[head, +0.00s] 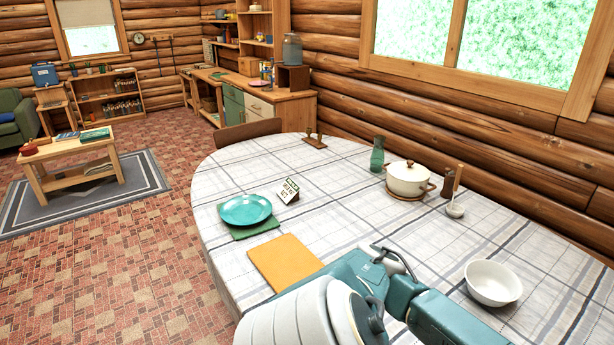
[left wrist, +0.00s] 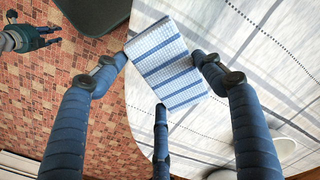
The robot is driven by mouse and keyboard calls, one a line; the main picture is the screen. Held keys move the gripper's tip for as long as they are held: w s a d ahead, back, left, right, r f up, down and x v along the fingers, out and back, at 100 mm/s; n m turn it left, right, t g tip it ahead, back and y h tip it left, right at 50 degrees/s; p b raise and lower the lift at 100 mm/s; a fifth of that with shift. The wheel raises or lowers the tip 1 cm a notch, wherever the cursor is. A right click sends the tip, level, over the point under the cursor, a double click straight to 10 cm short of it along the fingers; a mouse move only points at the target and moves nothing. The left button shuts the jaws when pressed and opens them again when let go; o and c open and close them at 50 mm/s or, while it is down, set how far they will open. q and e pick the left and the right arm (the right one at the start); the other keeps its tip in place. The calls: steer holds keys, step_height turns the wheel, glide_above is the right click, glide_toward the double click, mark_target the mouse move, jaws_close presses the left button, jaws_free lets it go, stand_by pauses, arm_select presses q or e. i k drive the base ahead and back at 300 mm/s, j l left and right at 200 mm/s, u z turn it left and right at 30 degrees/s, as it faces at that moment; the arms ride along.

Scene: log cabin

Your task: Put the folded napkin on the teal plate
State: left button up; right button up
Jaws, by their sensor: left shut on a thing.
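The teal plate (head: 245,209) is near the left edge of the table in the head view, on a green cloth. It is empty. The folded napkin (left wrist: 168,62), white with blue stripes and a fine check, is in the left wrist view. My left gripper (left wrist: 162,82) is shut on it, with fingers around its sides and lower edge. The napkin overlaps the table's edge in that view; its height is unclear. The head view shows neither napkin nor left fingertips. My right gripper (left wrist: 35,38) is at the left of the wrist view over the floor, empty, fingers spread.
An orange placemat (head: 286,262) lies close in front of the plate. A small sign card (head: 288,190) stands just right of the plate. A white bowl (head: 493,283), a lidded pot (head: 408,180) and a green vase (head: 377,155) stand farther right. The tablecloth's middle is clear.

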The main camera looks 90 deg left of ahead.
mark_target(247, 213)
steer(key=j+z, duration=0.15)
steer(key=z, duration=0.35)
steer(key=k+z, duration=0.1)
steer(key=z, duration=0.4)
steer(key=k+j+z, duration=0.1)
steer(key=z, duration=0.4)
steer(key=k+z, duration=0.1)
steer(key=z, duration=0.4)
steer(key=k, duration=2.15)
steer(key=k+j, duration=0.1)
steer(key=k, duration=0.4)
steer(key=k+u, duration=0.15)
steer(key=k, duration=0.35)
steer(key=k+j, duration=0.2)
steer(key=k, duration=0.25)
steer(key=k+j+u, duration=0.15)
steer(key=k, duration=0.35)
